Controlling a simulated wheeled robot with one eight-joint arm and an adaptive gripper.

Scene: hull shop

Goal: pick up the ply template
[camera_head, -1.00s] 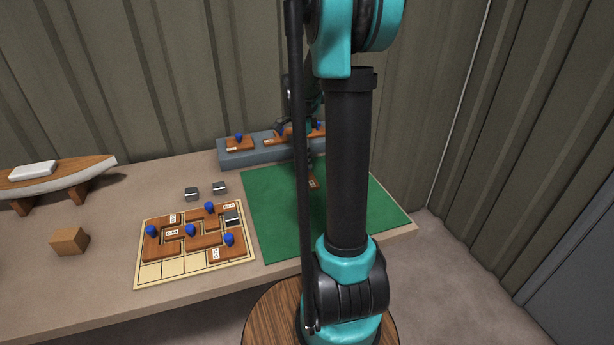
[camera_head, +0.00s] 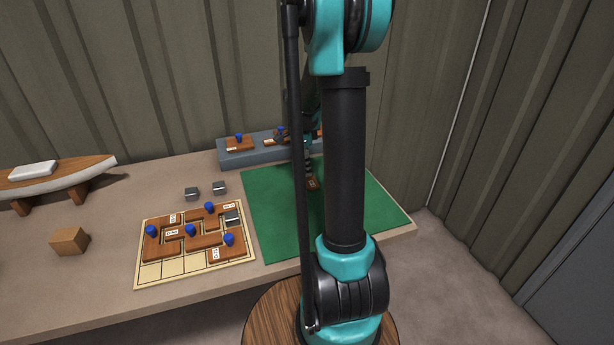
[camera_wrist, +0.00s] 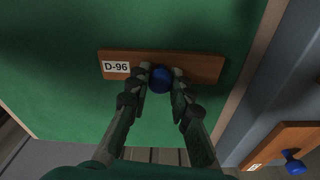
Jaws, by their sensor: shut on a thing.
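The ply template, a flat brown bar with a D-96 label and a blue knob, shows over the green mat in the wrist view (camera_wrist: 205,67). My gripper (camera_wrist: 161,75) is shut on its blue knob, one finger on each side. In the head view one end of the template (camera_head: 313,184) shows beside my arm; the rest is hidden behind the arm. I cannot tell whether the template touches the mat or hangs just above it.
The green mat (camera_head: 270,215) is otherwise clear. A grey rack (camera_head: 235,160) behind it bears brown knobbed pieces. To the left are a pale grid board (camera_head: 150,270) with several knobbed pieces, two small grey blocks (camera_head: 219,188), a wooden cube (camera_head: 70,241) and a boat model (camera_head: 70,172).

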